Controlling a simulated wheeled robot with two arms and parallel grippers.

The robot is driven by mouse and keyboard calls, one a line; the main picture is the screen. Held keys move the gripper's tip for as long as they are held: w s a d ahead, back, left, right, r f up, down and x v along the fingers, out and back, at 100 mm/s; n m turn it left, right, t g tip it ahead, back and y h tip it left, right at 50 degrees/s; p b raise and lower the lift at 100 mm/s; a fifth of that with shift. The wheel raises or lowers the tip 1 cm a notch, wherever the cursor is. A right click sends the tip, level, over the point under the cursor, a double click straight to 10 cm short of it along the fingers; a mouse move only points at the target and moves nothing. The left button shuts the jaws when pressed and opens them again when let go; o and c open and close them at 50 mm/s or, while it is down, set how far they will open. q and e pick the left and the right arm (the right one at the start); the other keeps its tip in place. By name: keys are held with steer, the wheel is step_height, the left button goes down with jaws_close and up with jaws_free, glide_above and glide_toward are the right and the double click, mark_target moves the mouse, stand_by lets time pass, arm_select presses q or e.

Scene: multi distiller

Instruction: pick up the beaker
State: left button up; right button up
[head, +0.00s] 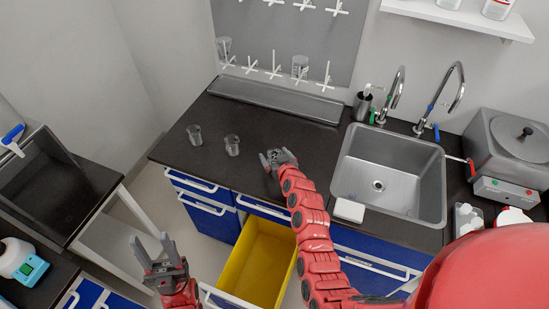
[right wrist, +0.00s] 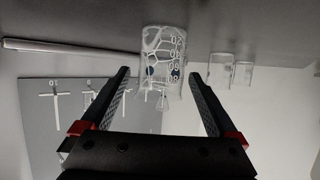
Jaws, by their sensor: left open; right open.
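A clear glass beaker (right wrist: 163,58) with white markings stands on the dark counter, which is upside down at the top of the right wrist view. My right gripper (right wrist: 160,76) is open, with its fingertips on either side of the beaker in the picture. I cannot tell how deep the beaker sits between them. In the head view my right gripper (head: 276,158) is low over the counter and largely hides this beaker. Two more beakers stand to its left, one nearer (head: 232,145) and one farther (head: 195,134). My left gripper (head: 153,252) is open and empty, away from the counter.
A metal sink (head: 395,165) with taps lies right of my right gripper. A drying rack (head: 285,35) with pegs and hanging glassware is on the wall behind. An open yellow drawer (head: 258,262) sticks out below the counter. The counter's front left is clear.

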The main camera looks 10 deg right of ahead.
mark_target(274, 150)
steer(key=shift+w+f, duration=0.2)
steer(key=shift+w, duration=0.05)
steer(key=c, duration=1.5)
steer(key=shift+o, duration=0.2)
steer(key=shift+r, duration=0.15)
steer(key=shift+r, duration=0.25)
steer(key=r+b, duration=0.2)
steer(key=shift+s+a+r, duration=0.2)
steer(key=shift+s+r, duration=0.1)
steer(key=s+a+r+b, duration=0.1)
steer(key=s+a+b, duration=0.2)
steer(key=s, duration=1.2)
steer(key=shift+a+r+b, duration=0.15)
steer(key=shift+r+b, duration=0.2)
steer(key=shift+b, duration=0.5)
